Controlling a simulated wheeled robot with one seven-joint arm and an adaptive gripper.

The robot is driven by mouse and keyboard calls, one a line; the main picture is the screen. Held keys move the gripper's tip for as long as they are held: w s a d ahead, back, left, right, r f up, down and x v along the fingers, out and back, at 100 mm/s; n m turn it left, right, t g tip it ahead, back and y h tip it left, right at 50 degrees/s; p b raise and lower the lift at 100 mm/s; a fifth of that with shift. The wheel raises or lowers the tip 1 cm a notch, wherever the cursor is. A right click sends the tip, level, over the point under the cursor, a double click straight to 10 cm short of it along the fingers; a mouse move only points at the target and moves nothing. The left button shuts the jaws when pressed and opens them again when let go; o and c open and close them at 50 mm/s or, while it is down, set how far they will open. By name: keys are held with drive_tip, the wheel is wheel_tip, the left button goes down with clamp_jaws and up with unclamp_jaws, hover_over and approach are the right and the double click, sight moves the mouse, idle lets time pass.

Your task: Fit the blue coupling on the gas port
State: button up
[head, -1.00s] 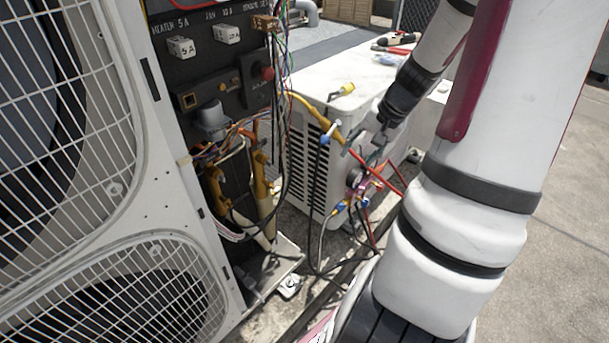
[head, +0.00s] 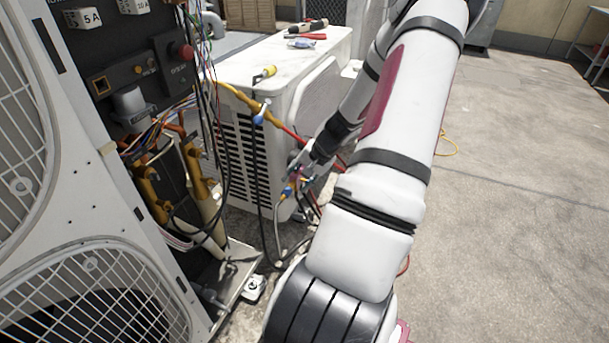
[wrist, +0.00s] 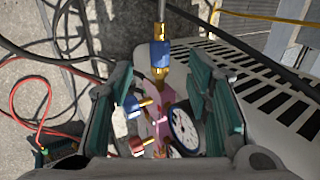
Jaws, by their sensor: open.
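A blue coupling with brass ends (wrist: 158,54) sits at the end of a grey hose, just beyond my gripper in the wrist view. A blue and yellow fitting, seemingly the same one, shows in the head view (head: 287,190) below my gripper (head: 301,170). In the wrist view my gripper (wrist: 160,90) is open, with its teal-padded fingers on either side of a pink gauge manifold (wrist: 157,118). The manifold carries a round gauge (wrist: 184,130) and red and blue knobs. I cannot tell whether the fingers touch it. I cannot make out the gas port for certain.
The white condenser (head: 235,75) stands beside my gripper, with tools (head: 307,28) on top. A yellow hose with a blue piece (head: 262,112) runs along its side. An open wiring panel (head: 130,60) and fan grilles are at left.

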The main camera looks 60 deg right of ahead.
sight(288, 191)
drive_tip(key=b+x, duration=0.1)
drive_tip(key=x, duration=0.5)
drive_tip(key=shift+w+f+b, duration=0.2)
drive_tip(key=shift+f+b, duration=0.1)
drive_tip(key=shift+b, duration=0.1)
clamp_jaws()
